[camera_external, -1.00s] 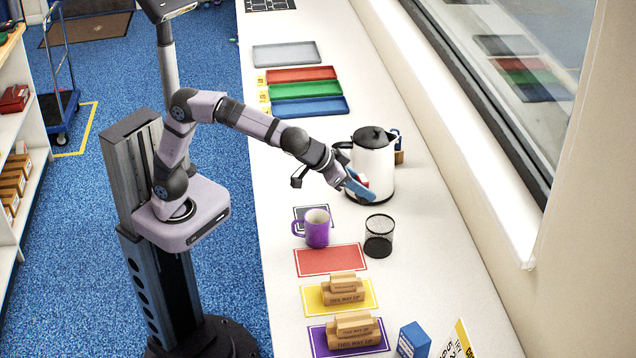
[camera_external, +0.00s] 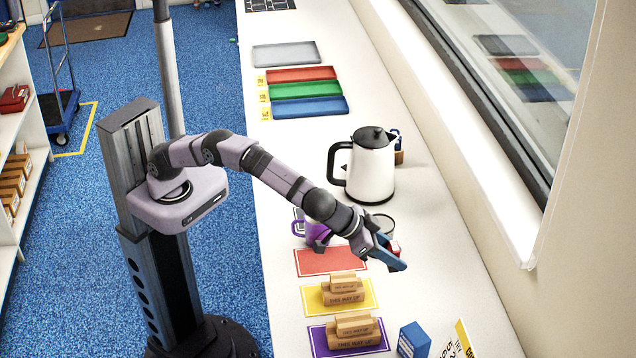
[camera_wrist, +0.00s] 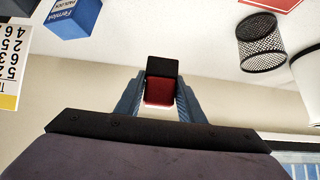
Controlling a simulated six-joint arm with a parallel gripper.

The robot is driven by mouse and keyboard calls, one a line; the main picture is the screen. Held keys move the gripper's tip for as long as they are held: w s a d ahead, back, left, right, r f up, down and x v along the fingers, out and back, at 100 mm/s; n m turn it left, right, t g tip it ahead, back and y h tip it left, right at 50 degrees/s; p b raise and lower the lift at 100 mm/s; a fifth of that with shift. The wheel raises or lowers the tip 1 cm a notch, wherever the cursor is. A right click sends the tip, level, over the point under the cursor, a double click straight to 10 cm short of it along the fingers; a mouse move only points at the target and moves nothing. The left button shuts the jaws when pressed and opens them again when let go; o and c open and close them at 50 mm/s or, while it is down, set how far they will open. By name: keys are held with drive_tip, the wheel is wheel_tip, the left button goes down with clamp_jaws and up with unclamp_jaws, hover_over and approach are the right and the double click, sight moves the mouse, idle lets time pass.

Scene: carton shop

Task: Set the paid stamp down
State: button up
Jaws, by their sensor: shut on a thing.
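The paid stamp is a small red and black block held between my gripper's fingers; in the wrist view its red part (camera_wrist: 159,91) shows between the blue fingers. My gripper (camera_external: 393,260) is shut on it, above the counter to the right of the red mat (camera_external: 318,263). In the external view only a bit of the red stamp (camera_external: 394,247) shows, and the fingers hide most of it. Wooden stamps marked THIS WAY UP sit on the yellow mat (camera_external: 312,301) and the purple mat (camera_external: 319,343). The red mat has nothing standing on it.
A black mesh cup (camera_wrist: 262,42) stands close behind my gripper, partly hidden in the external view. A purple mug (camera_external: 311,231) is behind my wrist. A kettle (camera_external: 371,170) stands farther back. A blue box (camera_external: 413,340) and a calendar (camera_external: 460,343) are near the front.

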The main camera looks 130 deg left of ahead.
drive_tip(key=shift+a+f, duration=0.1)
drive_tip(key=shift+f, duration=2.2)
drive_tip(key=shift+f+p, duration=1.2)
drive_tip(key=shift+f, duration=3.3)
drive_tip(key=shift+f+b, duration=0.2)
drive_tip(key=shift+b, duration=0.1)
drive_tip(key=o, duration=1)
drive_tip(key=shift+o, duration=0.2)
drive_tip(key=shift+r, duration=0.2)
